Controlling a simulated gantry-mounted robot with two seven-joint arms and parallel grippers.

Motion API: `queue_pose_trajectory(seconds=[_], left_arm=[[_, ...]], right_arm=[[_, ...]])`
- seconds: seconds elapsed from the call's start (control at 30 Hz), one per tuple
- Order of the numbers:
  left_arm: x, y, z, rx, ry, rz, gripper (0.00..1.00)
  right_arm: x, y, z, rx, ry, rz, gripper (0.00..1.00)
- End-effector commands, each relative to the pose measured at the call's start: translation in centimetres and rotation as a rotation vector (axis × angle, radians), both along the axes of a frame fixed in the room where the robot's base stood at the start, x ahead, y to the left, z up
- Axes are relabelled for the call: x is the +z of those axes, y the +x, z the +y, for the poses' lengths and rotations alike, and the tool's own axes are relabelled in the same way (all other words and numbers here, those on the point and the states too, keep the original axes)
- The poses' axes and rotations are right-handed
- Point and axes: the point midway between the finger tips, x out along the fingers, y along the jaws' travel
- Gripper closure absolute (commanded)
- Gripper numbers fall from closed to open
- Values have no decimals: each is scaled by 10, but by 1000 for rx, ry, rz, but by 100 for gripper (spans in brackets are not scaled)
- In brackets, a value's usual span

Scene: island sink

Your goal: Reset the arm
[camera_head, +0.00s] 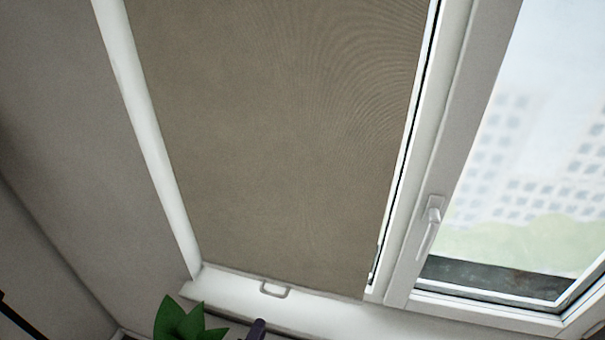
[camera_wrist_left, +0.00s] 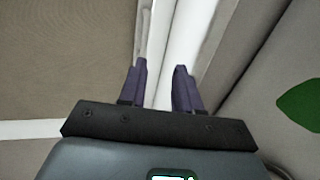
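My left gripper (camera_wrist_left: 160,68) shows in the left wrist view with its two purple fingers apart. Nothing is between the fingers, and it looks open and empty. In the head view only a small dark purple tip of my left gripper (camera_head: 257,329) shows at the bottom edge, in front of the white window sill. The rest of that arm is out of the head view. My right gripper does not show in either view.
A brown blind (camera_head: 280,130) covers the window at the middle, with a small handle (camera_head: 274,290) below it. A window frame with a handle (camera_head: 430,222) stands at right. Green plant leaves (camera_head: 178,322) rise at the bottom; a green leaf (camera_wrist_left: 302,106) also shows in the wrist view.

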Motion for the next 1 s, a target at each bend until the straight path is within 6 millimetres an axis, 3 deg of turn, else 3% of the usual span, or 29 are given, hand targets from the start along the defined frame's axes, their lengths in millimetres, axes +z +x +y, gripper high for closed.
queue_pose_trajectory(seconds=[0.03,0.1,0.23,0.47,0.6,0.8,1.0], left_arm=[[-14,-13,1,5,-5,29,67],[-25,-31,4,19,-23,57,67],[-24,-70,10,45,-43,130,67],[-11,-147,36,-108,378,385,67],[6,-189,50,-333,707,507,67],[28,-230,63,-714,1101,588,67],[22,-263,67,-1106,1359,596,67]], right_arm=[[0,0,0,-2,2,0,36],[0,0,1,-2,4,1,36],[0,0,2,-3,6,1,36],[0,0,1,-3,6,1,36],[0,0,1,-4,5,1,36],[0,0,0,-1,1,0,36],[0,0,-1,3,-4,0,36]])
